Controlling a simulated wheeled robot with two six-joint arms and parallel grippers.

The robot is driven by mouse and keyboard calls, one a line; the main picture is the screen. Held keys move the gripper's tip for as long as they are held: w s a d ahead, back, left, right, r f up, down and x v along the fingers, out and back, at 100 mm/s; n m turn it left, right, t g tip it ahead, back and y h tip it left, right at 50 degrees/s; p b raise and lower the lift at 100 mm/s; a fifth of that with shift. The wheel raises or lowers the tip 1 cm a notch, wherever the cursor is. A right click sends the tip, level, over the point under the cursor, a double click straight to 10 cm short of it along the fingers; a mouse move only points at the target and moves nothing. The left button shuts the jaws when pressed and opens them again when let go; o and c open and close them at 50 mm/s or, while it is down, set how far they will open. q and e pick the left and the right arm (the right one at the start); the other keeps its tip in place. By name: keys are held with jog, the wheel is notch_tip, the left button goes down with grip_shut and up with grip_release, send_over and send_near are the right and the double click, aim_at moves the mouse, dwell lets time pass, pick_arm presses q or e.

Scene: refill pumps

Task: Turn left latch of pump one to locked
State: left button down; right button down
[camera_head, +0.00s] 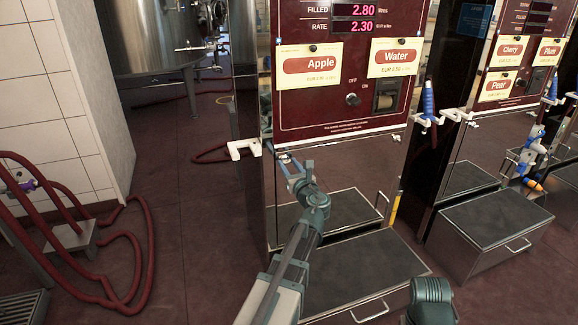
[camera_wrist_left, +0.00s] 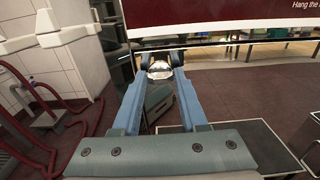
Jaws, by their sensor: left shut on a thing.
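Pump one (camera_head: 340,120) is the dark red panel with the Apple and Water cards. Its left latch (camera_head: 284,157) is a small metal piece under the panel's lower left edge. In the left wrist view the latch (camera_wrist_left: 160,70) shows as a shiny metal piece between the fingertips. My left gripper (camera_head: 291,166) reaches up to it from below, and it also shows in the left wrist view (camera_wrist_left: 159,62), shut on the latch. The fingers partly cover the latch, so I cannot tell its turn angle. My right gripper is out of view.
A white hose holder (camera_head: 244,148) sticks out left of the latch. Below is a dark-topped step box (camera_head: 362,268) with a handle. A second pump (camera_head: 508,85) stands to the right. Red hoses (camera_head: 140,250) lie on the floor at left.

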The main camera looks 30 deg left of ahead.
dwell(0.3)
pick_arm(q)
jog(key=n, duration=0.4)
jog(key=shift+s, duration=0.1)
jog(key=n, duration=0.4)
jog(key=shift+a+f+n, duration=0.1)
jog(key=shift+n, duration=0.3)
jog(key=n, duration=0.4)
jog(key=shift+s+f+n, duration=0.1)
jog(key=shift+f+n, duration=0.05)
jog(key=shift+n, duration=2.35)
jog(key=shift+c, duration=2.2)
grip_release()
